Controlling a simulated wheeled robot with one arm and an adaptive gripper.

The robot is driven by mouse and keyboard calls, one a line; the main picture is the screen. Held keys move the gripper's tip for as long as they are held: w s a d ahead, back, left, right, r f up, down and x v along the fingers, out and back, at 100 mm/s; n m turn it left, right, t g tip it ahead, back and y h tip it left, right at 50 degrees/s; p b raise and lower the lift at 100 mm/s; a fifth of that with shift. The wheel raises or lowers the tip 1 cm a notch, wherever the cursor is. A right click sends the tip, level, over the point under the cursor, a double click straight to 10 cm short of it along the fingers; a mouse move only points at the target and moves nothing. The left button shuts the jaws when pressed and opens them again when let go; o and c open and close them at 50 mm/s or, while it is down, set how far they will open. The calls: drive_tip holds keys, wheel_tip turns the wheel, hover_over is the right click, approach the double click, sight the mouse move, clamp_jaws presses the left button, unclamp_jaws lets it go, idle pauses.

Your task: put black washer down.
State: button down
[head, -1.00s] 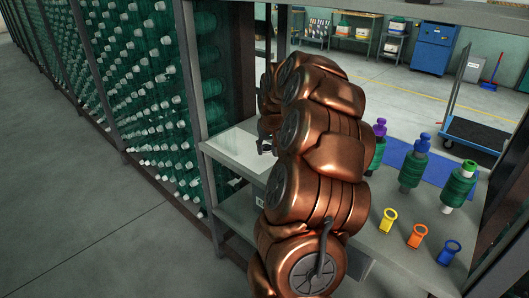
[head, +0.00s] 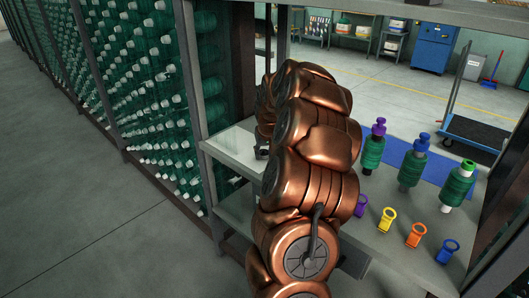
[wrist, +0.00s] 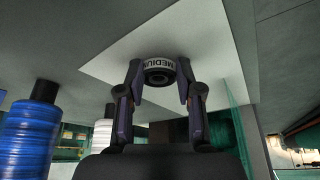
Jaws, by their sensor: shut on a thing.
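The black washer (wrist: 160,77) is a short dark ring with a pale band reading "MEDIUM" in the wrist view. My gripper (wrist: 160,70) is shut on it, with one finger at each side. The washer is over or against a white sheet (wrist: 200,30); I cannot tell whether it touches. In the head view the white sheet (head: 230,150) lies on the left end of the grey bench. There my arm hides the washer and most of my gripper; only a dark bit of the gripper (head: 262,152) shows beside the sheet.
Purple (head: 361,206), yellow (head: 386,220), orange (head: 415,235) and blue (head: 447,251) ring-topped tags line the bench front. Several green spools, one being (head: 411,170), stand behind by a blue mat (head: 434,172). A rack post (head: 193,90) rises left of the sheet.

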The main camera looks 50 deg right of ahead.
drive_tip(key=shift+f, duration=0.15)
drive_tip(key=c, duration=0.8)
unclamp_jaws()
drive_tip(key=shift+o, duration=0.2)
drive_tip(key=v, duration=1.2)
drive_tip(key=shift+b, duration=0.4)
